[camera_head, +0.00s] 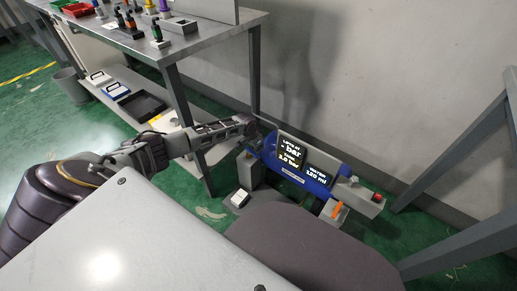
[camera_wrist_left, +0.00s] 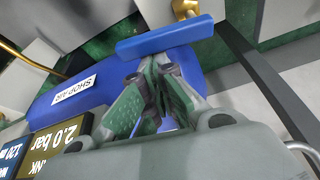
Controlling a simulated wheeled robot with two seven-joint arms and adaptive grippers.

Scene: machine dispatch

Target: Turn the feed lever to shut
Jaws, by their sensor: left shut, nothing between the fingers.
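A blue tank (camera_head: 309,175) labelled SHOP AIR stands low near the wall in the head view; it also fills the left of the wrist view (camera_wrist_left: 60,103). A flat blue bar (camera_wrist_left: 165,37), apparently the feed lever, crosses in front of my fingertips in the left wrist view. My left gripper (camera_head: 252,128) is at the tank's left end. Its fingers (camera_wrist_left: 155,75) are shut together with nothing between them, tips close to the bar; I cannot tell whether they touch it. In the head view the gripper hides the lever. My right gripper is not in view.
Dark displays (camera_head: 292,148) on the tank read bar and ml values. An orange handle (camera_head: 338,211) and a red button (camera_head: 377,197) are at its right. A metal workbench (camera_head: 200,42) stands behind my left arm, and a grey frame (camera_head: 452,150) at the right.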

